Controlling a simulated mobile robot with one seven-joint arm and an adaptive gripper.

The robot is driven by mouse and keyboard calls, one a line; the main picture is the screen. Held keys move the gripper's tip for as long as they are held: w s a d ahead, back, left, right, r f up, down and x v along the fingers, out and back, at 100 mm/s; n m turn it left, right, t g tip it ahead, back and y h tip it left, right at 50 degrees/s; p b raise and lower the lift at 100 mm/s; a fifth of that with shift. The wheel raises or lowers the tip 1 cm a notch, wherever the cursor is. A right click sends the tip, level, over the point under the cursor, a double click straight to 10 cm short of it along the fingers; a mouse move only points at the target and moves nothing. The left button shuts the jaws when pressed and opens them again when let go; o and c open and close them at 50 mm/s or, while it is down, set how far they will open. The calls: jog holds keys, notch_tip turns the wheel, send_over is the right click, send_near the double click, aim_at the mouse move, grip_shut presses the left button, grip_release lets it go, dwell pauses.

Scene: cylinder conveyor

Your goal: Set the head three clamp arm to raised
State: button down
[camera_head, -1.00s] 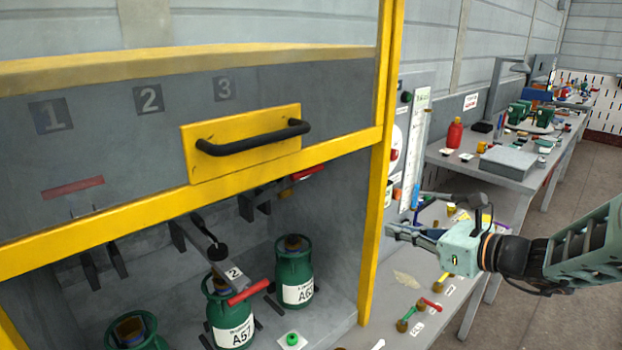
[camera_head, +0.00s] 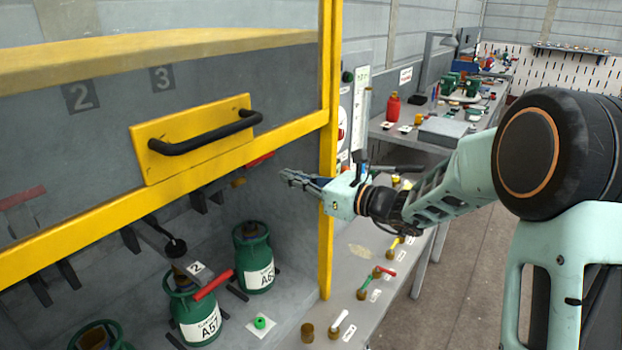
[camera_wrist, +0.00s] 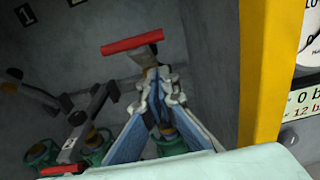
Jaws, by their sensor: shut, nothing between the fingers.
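The head three clamp arm shows its red handle (camera_head: 260,158) partly behind the yellow door's lower bar. In the wrist view this red handle (camera_wrist: 132,42) stands high against the grey back wall, above the fingertips. My gripper (camera_head: 285,177) is shut and empty, in front of the cabinet's right side. In the wrist view its fingertips (camera_wrist: 160,85) overlap the lower part of the clamp arm; I cannot tell whether they touch it. The green cylinder (camera_head: 253,258) under head three stands upright. The head two clamp's red handle (camera_head: 213,285) is low and points outward.
The yellow-framed door (camera_head: 190,140) with a black handle hangs above the opening. The yellow right post (camera_head: 326,240) is close to my gripper. Cylinder A57 (camera_head: 192,310) stands under head two. A green button (camera_head: 260,322) and a bench with small items are nearby.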

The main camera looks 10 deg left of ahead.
jog(key=a+r, duration=0.1)
jog(key=w+a+r+p, duration=0.1)
jog(key=shift+a+r, duration=0.35)
jog(key=a+r, duration=0.1)
jog(key=r+p, duration=0.1)
jog(key=r, duration=0.1)
jog(key=shift+w+a, duration=0.35)
jog(key=shift+a, duration=0.05)
jog(key=shift+f, duration=0.1)
